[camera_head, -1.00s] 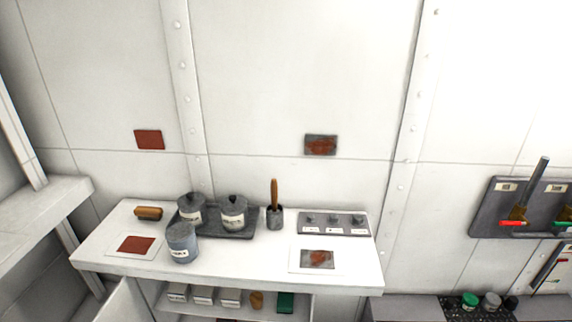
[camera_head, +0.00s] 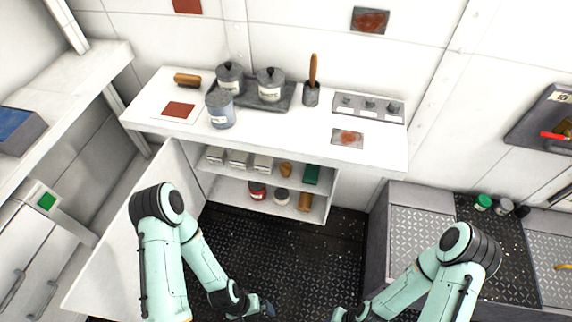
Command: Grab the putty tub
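No label is readable enough to tell which container is the putty tub. A red tub (camera_head: 257,190) and a grey-white tub (camera_head: 282,196) stand on the lower shelf of the open cupboard. A grey-blue labelled pot (camera_head: 221,110) stands on the counter, in front of two lidded pots, one left (camera_head: 231,78) and one right (camera_head: 270,85), on a dark tray (camera_head: 244,98). My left gripper (camera_head: 266,308) is low in the picture, above the dark floor, well apart from all of these. My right gripper (camera_head: 338,315) is at the bottom edge, partly cut off. Neither shows its opening clearly.
The cupboard door (camera_head: 135,230) hangs open at the left. White boxes (camera_head: 237,159), a green box (camera_head: 311,174) and a brown roll (camera_head: 305,202) share the shelves. The white counter (camera_head: 285,125) overhangs them. A low grey bench (camera_head: 405,195) stands right. The floor (camera_head: 300,240) before the cupboard is clear.

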